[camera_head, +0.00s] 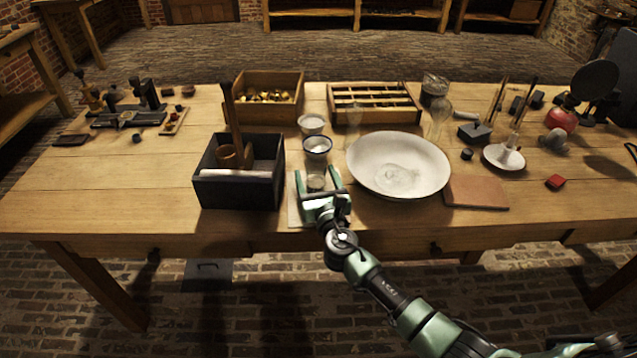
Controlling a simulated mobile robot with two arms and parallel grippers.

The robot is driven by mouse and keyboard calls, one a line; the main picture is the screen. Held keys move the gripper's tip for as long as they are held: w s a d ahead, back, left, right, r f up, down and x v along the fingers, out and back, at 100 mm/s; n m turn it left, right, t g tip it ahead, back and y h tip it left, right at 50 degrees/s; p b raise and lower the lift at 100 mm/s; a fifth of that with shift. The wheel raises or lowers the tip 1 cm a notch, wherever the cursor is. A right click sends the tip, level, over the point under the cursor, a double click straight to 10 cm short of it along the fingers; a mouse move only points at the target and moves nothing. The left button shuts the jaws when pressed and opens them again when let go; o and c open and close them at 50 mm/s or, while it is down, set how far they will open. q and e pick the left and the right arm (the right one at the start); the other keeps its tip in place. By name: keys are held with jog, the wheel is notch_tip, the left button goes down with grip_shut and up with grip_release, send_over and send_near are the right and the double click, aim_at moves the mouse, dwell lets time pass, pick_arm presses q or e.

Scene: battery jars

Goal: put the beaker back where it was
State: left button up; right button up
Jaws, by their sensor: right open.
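A small clear glass vessel that looks like the beaker (316,183) stands at the front middle of the table, on or just behind a pale flat mat (294,214). My right gripper (317,179) reaches in from the front right. Its two fingers are apart, one on each side of the beaker, and I cannot tell whether they touch it. The gripper's body hides the beaker's lower part. My left gripper is out of view.
A dark box (237,192) stands close on the left and a wide white basin (432,188) close on the right. Two cups, the nearer dark-rimmed (317,147), stand behind. A brown tile (477,193) lies right; the front left table is clear.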

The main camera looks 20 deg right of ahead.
jog(key=s, duration=0.8)
jog(key=s+a, duration=0.1)
jog(key=s, duration=0.3)
jog(key=shift+r, duration=0.15)
